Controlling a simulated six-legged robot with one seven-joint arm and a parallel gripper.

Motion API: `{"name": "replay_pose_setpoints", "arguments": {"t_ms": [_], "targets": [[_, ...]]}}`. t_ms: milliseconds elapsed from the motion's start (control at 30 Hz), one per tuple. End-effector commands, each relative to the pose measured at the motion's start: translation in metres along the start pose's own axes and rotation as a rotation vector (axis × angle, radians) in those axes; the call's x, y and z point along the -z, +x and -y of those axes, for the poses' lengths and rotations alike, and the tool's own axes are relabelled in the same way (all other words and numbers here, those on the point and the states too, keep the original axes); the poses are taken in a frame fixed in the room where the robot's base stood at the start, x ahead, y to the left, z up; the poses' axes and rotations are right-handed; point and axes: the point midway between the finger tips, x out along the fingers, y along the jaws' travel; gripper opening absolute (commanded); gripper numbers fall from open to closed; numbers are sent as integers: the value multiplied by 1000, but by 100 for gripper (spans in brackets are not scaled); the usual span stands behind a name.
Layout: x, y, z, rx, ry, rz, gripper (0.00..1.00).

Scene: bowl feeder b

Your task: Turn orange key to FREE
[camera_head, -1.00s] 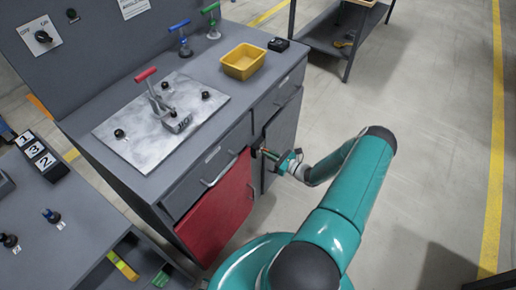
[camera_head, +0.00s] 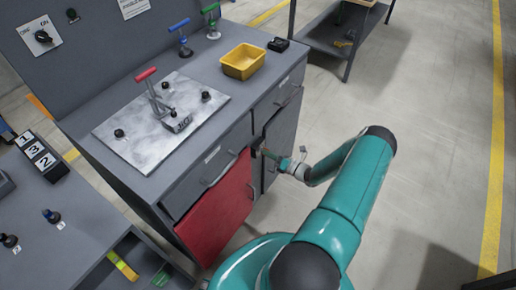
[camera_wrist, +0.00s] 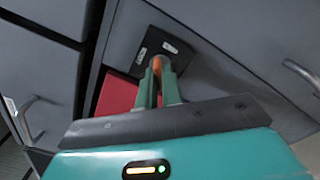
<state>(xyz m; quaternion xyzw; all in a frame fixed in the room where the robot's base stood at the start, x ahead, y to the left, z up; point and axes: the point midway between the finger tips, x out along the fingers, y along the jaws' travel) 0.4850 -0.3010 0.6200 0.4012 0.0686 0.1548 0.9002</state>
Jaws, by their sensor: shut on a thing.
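The orange key (camera_wrist: 157,65) shows in the wrist view as a small orange piece between my fingertips, in front of a black lock plate (camera_wrist: 152,43). The plate carries two small white labels, too small to read surely. My gripper (camera_wrist: 159,72) is shut on the key, and its fingers hide most of it. In the head view my gripper (camera_head: 266,153) is at the cabinet front, beside the upper right of the red door (camera_head: 215,210). The key itself cannot be made out there.
The grey cabinet has drawers and bar handles (camera_head: 217,172) close to my gripper. On its top are a metal plate (camera_head: 140,137) with a red-handled tool (camera_head: 147,75) and a yellow bin (camera_head: 243,62). The floor at right is clear up to a shelf (camera_head: 330,40).

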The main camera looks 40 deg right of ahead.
Motion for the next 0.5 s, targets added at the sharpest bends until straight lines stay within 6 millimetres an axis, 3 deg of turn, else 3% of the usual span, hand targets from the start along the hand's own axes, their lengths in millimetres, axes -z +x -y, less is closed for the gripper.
{"name": "replay_pose_setpoints", "arguments": {"t_ms": [367,500], "targets": [[0,0,0,0,49,-1,0],[0,0,0,0,178,-1,0]]}}
